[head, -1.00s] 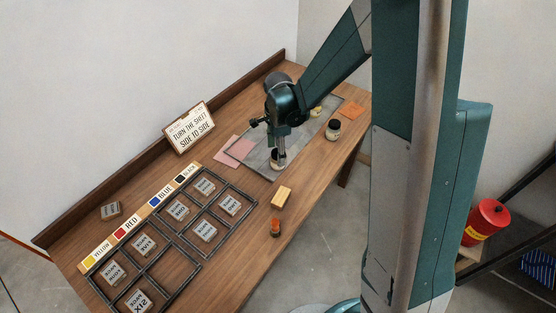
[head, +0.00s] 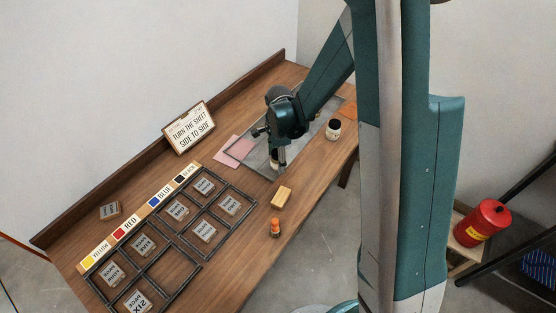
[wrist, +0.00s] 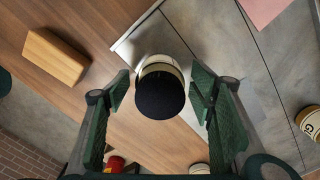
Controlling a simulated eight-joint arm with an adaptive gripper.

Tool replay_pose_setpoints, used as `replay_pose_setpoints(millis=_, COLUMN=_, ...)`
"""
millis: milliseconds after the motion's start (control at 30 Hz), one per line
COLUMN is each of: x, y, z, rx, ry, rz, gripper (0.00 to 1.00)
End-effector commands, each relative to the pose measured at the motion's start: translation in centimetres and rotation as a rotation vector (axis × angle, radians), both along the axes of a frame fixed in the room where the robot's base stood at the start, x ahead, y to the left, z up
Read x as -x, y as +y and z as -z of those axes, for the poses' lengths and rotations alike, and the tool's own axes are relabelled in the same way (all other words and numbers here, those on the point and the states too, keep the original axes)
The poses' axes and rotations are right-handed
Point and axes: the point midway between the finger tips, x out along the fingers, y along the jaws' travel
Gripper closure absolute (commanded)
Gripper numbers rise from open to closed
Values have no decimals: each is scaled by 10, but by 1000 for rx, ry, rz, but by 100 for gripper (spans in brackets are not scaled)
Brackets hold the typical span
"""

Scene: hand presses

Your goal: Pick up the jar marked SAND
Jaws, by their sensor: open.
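A cream jar with a black lid (wrist: 160,88) stands between the two fingers of my gripper (wrist: 160,92) in the wrist view. Its label cannot be read, so I cannot tell whether it says SAND. The fingers are open, with a gap on each side of the jar. In the head view my gripper (head: 280,165) is low over the near part of the grey sheet, and mostly hides this jar (head: 273,155). Another white jar with a dark lid (head: 333,129) stands to the right. A jar with a partly cut-off label (wrist: 310,121) shows at the wrist view's right edge.
A wooden block (head: 282,197) and a small orange-topped item (head: 275,228) lie near the table's front edge. Pink paper (head: 233,150) lies left of my gripper. A black frame grid (head: 190,222) with several labelled blocks fills the left. A sign (head: 188,128) stands behind.

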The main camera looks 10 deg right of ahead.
Motion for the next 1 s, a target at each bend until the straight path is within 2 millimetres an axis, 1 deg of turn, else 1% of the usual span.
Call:
replay_pose_setpoints(millis=200, x=0, y=0, z=0, rx=0, ry=0, rz=0, gripper=46)
replay_pose_setpoints(millis=400, x=0, y=0, z=0, rx=0, ry=0, rz=0, gripper=72)
replay_pose_setpoints(millis=467, x=0, y=0, z=0, rx=0, ry=0, rz=0, gripper=79)
replay_pose_setpoints(millis=767, x=0, y=0, z=-1, rx=0, ry=0, rz=0, gripper=79)
replay_pose_setpoints(millis=1000, x=0, y=0, z=-10, rx=0, ry=0, rz=0, gripper=79)
